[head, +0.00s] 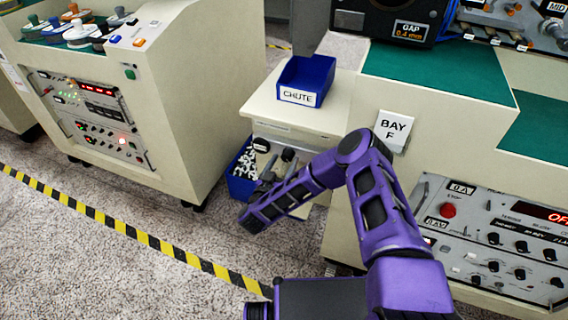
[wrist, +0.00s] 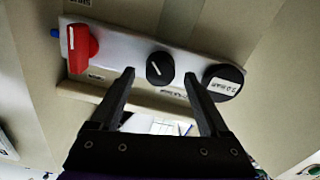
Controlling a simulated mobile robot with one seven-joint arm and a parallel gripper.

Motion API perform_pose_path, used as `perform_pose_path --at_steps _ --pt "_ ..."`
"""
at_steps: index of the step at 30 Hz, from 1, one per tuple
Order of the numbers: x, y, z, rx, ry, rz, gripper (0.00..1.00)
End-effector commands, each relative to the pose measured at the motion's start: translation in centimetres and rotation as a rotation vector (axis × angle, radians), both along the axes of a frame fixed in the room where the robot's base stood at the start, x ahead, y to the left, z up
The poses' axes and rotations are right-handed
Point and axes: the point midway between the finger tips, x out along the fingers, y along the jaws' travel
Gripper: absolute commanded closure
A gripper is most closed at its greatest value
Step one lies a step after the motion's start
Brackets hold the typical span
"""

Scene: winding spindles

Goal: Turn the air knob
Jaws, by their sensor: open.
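A pale panel (wrist: 110,42) on a beige cabinet face fills the upper wrist view. In its middle is a round black knob (wrist: 160,67) with a white pointer line. To its left is a red lever knob (wrist: 81,47). To its right is a round black part with a white label (wrist: 223,83). The lettering is too small to tell which is the air knob. My gripper (wrist: 158,72) is open and empty. Its two fingertips sit either side of the black knob in the picture; I cannot tell how far short of it they are.
In the head view, a blue CHUTE bin (head: 305,80) stands on the low cabinet above my forearm. A blue bin (head: 242,172) with black and white pieces is beside the cabinet. A BAY F sign (head: 393,130) is near my elbow. Carpet is clear at left, crossed by striped tape (head: 130,230).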

Motion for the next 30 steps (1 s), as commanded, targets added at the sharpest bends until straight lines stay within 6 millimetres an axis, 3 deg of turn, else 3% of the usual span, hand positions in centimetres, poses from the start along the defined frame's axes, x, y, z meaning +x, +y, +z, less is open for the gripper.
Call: perform_pose_path --at_steps 11,24,30 --pt "0.52 -0.2 0.0 0.001 0.001 0.001 0.21" --pt "0.5 -0.2 -0.03 0.0 0.001 0.001 1.0" --pt "0.49 -0.2 -0.03 0.007 -0.002 0.001 1.0"
